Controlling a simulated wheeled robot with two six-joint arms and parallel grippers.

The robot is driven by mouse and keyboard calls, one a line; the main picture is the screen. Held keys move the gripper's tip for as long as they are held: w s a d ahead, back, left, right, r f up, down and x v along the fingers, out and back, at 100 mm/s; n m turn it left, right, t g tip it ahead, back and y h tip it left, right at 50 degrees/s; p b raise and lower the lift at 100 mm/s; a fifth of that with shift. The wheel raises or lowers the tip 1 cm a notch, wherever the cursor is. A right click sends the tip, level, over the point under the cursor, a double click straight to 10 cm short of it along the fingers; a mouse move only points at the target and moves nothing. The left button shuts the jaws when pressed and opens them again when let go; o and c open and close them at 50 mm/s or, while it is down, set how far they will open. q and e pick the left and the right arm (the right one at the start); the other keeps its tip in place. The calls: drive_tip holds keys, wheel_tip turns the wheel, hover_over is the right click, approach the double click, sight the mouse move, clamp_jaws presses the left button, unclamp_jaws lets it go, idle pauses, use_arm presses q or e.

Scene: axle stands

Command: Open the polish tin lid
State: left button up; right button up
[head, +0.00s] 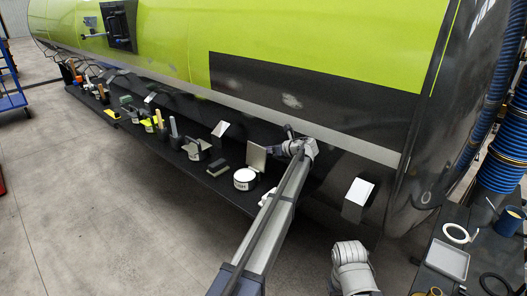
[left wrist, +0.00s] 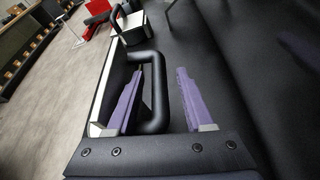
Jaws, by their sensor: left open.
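A round tin with a white top and a dark-lettered label (head: 244,179), which looks like the polish tin, stands on the dark shelf in the head view. Its top looks closed. My left gripper (head: 290,134) is at the vehicle's side, up and to the right of the tin and apart from it. In the left wrist view my left gripper (left wrist: 158,73) is open, its purple fingers on either side of a black bar handle (left wrist: 158,105). I cannot tell whether they touch it. I cannot make out the tin in that view. My right gripper is not visible.
The dark shelf (head: 217,184) runs along the green and black vehicle (head: 300,45) and holds several tools and blocks. A light square plate (head: 256,157) stands behind the tin. A grey tray (head: 447,259) and a tape ring (head: 456,233) lie at right.

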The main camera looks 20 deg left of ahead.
use_arm(q)
drive_tip(key=shift+d, duration=0.1)
drive_tip(key=p+v, duration=0.3)
drive_tip(key=v, duration=0.4)
drive_tip(key=shift+d, duration=0.25)
drive_tip(key=shift+s+r, duration=0.1)
drive_tip(key=shift+s, duration=0.15)
